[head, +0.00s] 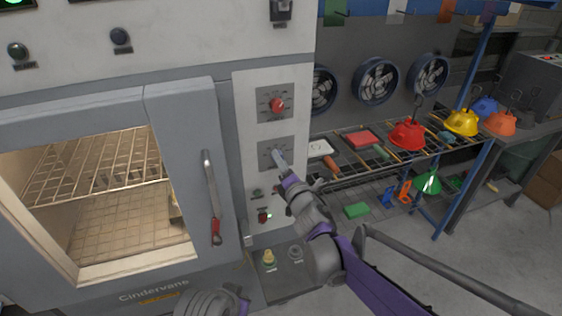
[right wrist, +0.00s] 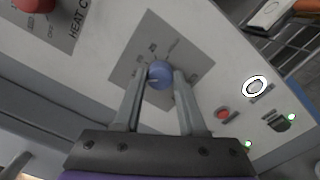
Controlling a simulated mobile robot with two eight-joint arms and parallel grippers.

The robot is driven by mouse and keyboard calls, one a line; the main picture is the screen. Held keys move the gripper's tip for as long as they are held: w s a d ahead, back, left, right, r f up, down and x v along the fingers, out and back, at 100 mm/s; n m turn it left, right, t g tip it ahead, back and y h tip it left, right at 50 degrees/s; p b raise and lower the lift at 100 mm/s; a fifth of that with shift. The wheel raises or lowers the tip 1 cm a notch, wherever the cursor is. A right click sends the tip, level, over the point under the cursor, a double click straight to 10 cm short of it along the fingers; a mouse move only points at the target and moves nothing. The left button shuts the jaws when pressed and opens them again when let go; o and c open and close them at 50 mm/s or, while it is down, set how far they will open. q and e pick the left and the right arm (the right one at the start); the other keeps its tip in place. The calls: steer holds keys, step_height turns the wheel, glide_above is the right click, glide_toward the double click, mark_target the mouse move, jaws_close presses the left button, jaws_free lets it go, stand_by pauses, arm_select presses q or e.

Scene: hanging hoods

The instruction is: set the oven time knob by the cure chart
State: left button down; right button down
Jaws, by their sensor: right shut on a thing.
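The oven (head: 110,110) stands at the left in the head view, with a pale control panel (head: 246,120) on its right side. The panel's upper plate carries a red knob (head: 277,104); in the right wrist view this red knob (right wrist: 36,4) sits beside a partly cut-off "HEAT C" label. The lower plate (head: 268,152) carries a blue knob (right wrist: 160,74) with marks around it. My right gripper (head: 279,155) is shut on the blue knob, one finger on each side. The mark it points at is too small to read. I cannot make out a cure chart.
The oven door handle (head: 211,197) stands out left of the panel. Small buttons and a red switch (head: 264,216) lie below the knobs. To the right, a rack (head: 345,160) holds tools and coloured hoods, including a red hood (head: 407,134).

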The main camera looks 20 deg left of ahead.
steer(key=shift+c, duration=2.3)
jaws_free()
arm_select(q)
steer(key=shift+s+f+b, duration=0.3)
steer(key=shift+f+b, duration=0.1)
steer(key=shift+f, duration=0.2)
steer(key=shift+s+f+b, duration=0.25)
steer(key=shift+f+b, duration=0.1)
steer(key=shift+f, duration=0.2)
arm_select(e)
steer(key=v, duration=1.1)
steer(key=shift+w, duration=0.15)
